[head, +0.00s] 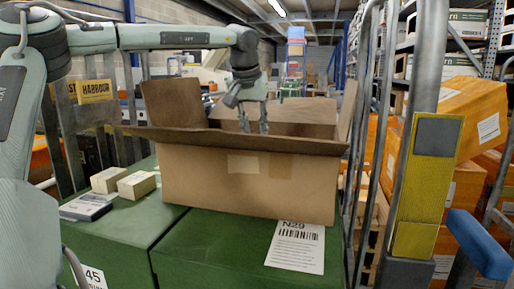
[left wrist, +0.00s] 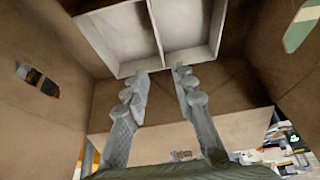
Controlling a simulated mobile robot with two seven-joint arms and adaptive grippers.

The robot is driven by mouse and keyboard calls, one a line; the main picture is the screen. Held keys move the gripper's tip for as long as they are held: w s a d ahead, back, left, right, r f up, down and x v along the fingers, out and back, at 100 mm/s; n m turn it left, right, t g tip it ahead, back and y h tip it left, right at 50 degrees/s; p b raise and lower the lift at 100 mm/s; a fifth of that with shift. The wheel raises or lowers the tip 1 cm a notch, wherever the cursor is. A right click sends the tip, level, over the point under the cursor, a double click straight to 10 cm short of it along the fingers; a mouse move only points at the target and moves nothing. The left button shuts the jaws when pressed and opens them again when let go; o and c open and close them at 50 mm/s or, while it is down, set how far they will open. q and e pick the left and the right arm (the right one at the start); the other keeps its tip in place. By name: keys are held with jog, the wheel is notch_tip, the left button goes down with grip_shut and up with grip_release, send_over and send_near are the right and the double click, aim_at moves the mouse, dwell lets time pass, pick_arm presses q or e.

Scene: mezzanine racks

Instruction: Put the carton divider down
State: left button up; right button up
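An open brown cardboard carton (head: 250,180) stands on green boxes, flaps folded out. My left gripper (head: 254,127) reaches down into it from above. In the left wrist view the pale grey carton divider (left wrist: 185,62) lies inside the carton, with two compartments and a middle wall in sight; its far part is cut off. The two fingers of my left gripper (left wrist: 161,72) are spread apart at the divider's near edge, near the end of the middle wall. I cannot tell whether they touch it. The carton's front wall hides the divider in the head view. My right gripper is not in view.
Small cream boxes (head: 136,185) and a dark flat box (head: 87,207) lie left of the carton. A paper label (head: 295,247) lies in front. A grey post with a yellow pad (head: 414,240) and racks with orange boxes (head: 470,117) stand on the right.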

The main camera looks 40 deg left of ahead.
pick_arm(q)
jog(key=shift+v, duration=1.85)
